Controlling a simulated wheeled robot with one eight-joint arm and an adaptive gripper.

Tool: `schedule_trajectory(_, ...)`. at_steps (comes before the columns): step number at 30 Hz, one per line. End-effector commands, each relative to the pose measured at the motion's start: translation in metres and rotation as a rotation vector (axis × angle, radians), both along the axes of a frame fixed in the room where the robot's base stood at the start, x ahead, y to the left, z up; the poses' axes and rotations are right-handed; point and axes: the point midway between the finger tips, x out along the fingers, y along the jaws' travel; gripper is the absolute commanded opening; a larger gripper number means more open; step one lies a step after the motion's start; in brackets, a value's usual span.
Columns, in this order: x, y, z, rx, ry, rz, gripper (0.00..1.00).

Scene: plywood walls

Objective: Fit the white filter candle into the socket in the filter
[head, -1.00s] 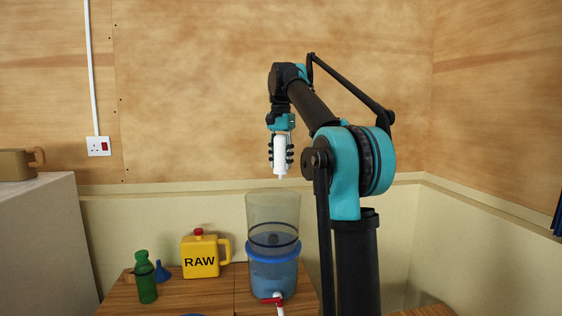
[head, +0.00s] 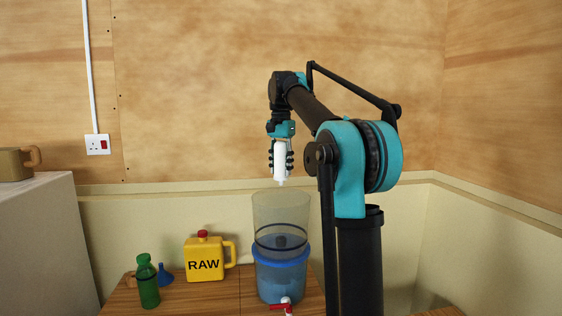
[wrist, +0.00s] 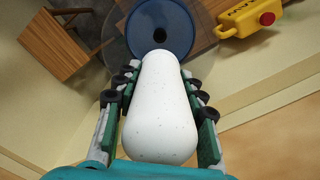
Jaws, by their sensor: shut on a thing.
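The white filter candle (head: 280,162) hangs upright from my gripper (head: 281,158), tip down. My gripper is shut on it, with fingers along both sides. The filter (head: 281,215) is a clear upper chamber on a blue lower part and stands on the wooden table below. The candle's tip is just above the filter's open rim and close to its middle in the head view. In the wrist view the candle (wrist: 158,110) fills the middle between the fingers.
A yellow RAW jug (head: 204,260), a small blue funnel (head: 164,275) and a green bottle (head: 147,282) stand left of the filter on the table (head: 222,296). A red-handled tap (head: 285,304) sticks out at the filter's front. A pale cabinet (head: 45,240) is at far left.

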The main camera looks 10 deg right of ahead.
Motion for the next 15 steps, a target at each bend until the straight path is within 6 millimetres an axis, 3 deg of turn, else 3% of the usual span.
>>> schedule_trajectory(9, 0.000, 0.000, -0.032, 0.000, 0.000, 0.000, 0.03)
schedule_trajectory(15, 0.000, 0.000, -0.037, 0.000, 0.000, 0.000, 0.03)
